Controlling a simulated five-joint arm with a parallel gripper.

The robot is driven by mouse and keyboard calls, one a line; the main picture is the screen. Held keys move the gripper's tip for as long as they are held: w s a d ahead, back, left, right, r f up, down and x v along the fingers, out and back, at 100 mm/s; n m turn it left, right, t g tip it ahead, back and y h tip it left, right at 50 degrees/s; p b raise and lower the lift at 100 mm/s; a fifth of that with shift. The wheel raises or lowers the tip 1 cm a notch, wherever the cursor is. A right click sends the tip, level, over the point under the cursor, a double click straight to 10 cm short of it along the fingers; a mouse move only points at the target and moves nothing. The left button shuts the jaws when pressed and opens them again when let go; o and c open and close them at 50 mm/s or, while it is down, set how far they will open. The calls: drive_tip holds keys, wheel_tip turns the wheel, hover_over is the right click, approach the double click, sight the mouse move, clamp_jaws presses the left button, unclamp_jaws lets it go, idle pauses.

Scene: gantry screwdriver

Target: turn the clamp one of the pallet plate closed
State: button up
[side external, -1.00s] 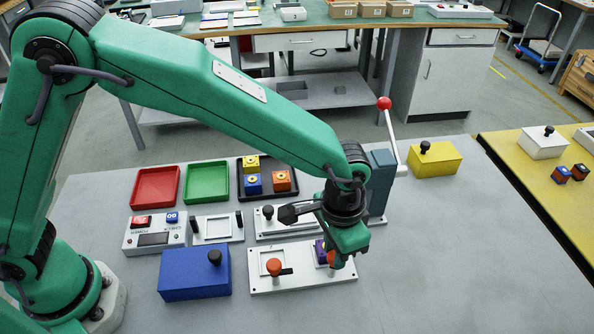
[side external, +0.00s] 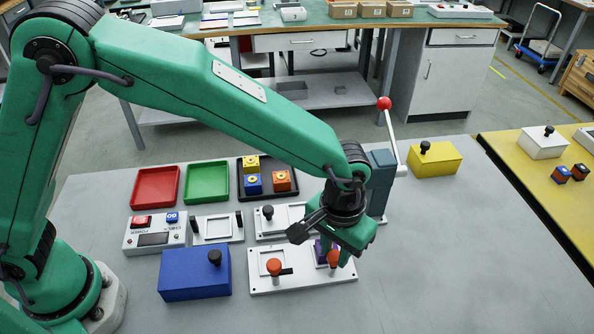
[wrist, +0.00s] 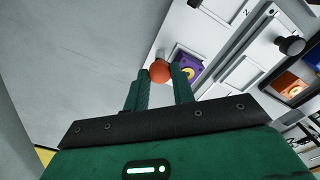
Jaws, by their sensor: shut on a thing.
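The pallet plate (side external: 300,283) is a white plate on the grey bench with two orange-knobbed clamps. My gripper (side external: 336,257) points down at its right end, shut on the right clamp's orange knob (side external: 333,259). In the wrist view this knob (wrist: 159,72) sits between the fingertips of my gripper (wrist: 160,76). A purple block (wrist: 188,67) lies in the plate's pocket beside that knob; the side view shows part of it behind the fingers. The held clamp's bar is hidden. The left clamp knob (side external: 274,266) stands free by an empty pocket, its dark bar pointing right.
A blue box (side external: 195,275) with a black knob stands left of the plate. Behind are another white fixture (side external: 270,228), a dark tray with coloured blocks (side external: 267,188) and a grey-blue lever press (side external: 381,185). The bench to the right of the plate is clear.

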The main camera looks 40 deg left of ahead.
sight(335, 255)
drive_tip(key=shift+w+r, duration=0.1)
drive_tip(key=shift+r, duration=0.05)
drive_tip(key=o, duration=1)
wheel_tip(335, 255, up, 8)
drive_tip(key=shift+f, duration=0.25)
drive_tip(key=shift+r, duration=0.1)
